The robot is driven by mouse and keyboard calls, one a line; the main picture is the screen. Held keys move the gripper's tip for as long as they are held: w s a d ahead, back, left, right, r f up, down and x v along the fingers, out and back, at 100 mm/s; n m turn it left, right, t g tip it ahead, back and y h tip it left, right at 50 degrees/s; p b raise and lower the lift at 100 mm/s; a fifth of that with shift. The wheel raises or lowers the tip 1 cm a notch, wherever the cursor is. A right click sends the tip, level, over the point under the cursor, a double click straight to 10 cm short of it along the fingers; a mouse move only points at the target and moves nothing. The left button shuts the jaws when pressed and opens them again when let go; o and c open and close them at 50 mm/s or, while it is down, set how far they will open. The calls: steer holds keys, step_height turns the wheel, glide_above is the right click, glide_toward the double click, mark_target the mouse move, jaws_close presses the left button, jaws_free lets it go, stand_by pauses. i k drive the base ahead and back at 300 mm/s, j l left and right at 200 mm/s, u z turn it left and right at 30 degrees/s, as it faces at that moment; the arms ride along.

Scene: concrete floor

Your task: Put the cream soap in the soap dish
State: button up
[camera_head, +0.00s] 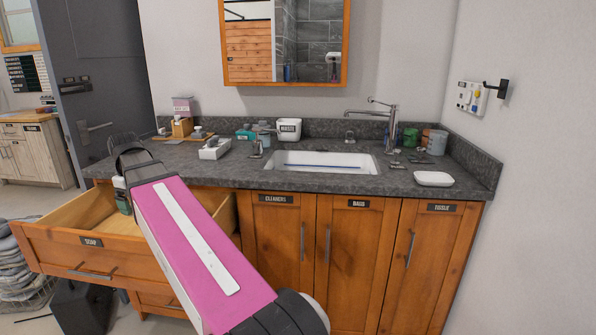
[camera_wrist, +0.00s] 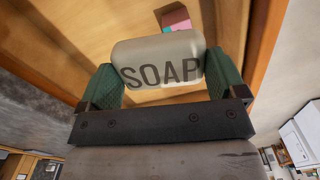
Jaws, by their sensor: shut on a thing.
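The cream soap (camera_wrist: 160,58), a rounded bar marked SOAP, is held between the two green finger pads of my gripper (camera_wrist: 163,80) in the wrist view. My gripper is shut on its two ends. In the head view my gripper (camera_head: 123,200) is at the open wooden drawer (camera_head: 85,242), left of the cabinet doors, and my arm hides much of it; the soap cannot be made out clearly there. A shallow white dish (camera_head: 433,179), which looks like the soap dish, lies on the grey counter right of the sink. No gripper is near it.
The grey counter (camera_head: 400,205) holds a sink (camera_head: 320,162), a tall faucet (camera_head: 391,125), a white holder (camera_head: 214,149), a white cup (camera_head: 288,130) and small items. A small pink and teal object (camera_wrist: 176,18) lies in the drawer. Counter around the white dish is mostly clear.

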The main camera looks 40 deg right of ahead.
mark_target(433, 180)
steer(key=j+z, duration=0.2)
steer(key=z, duration=0.2)
steer(key=j+z, duration=0.25)
steer(key=z, duration=0.15)
steer(key=j+z, duration=0.25)
steer(key=z, duration=0.2)
steer(key=l+z, duration=0.1)
steer(key=z, duration=0.35)
steer(key=l+z, duration=0.1)
steer(key=z, duration=0.3)
steer(key=l+z, duration=0.1)
steer(key=z, duration=0.8)
steer(key=i+l+z, duration=0.1)
steer(key=z, duration=0.3)
